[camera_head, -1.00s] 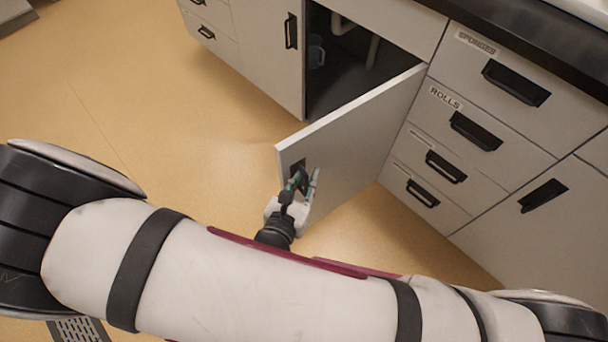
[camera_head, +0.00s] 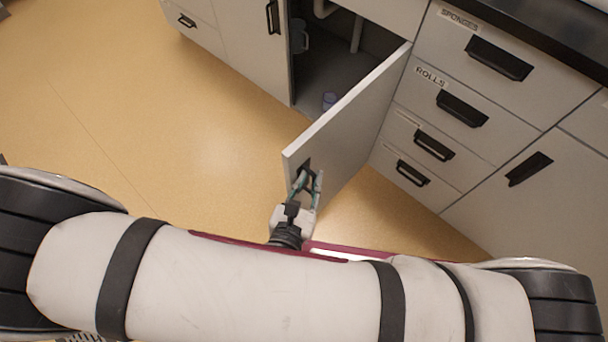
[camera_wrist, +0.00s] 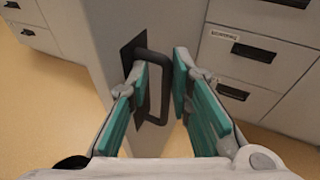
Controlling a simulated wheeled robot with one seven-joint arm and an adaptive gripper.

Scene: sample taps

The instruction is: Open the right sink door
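The right sink door (camera_head: 348,132) is a pale panel hinged at its right side, and it stands wide open, swung out from the cabinet. It also shows in the wrist view (camera_wrist: 92,50). Its black loop handle (camera_wrist: 160,68) is on the door's face near the free edge. My gripper (camera_head: 306,182) is at this handle. In the wrist view my gripper (camera_wrist: 161,78) has its teal-padded fingers apart, one on each side of the handle's bar. The left fingertip is within the loop, and a gap shows between it and the bar.
The dark sink cabinet (camera_head: 325,75) holds pipes and a small bluish item (camera_head: 329,101). The left sink door (camera_head: 250,40) is shut. Shut drawers (camera_head: 462,110) stand to the right of the open door. Bare yellow floor (camera_head: 150,120) lies to the left.

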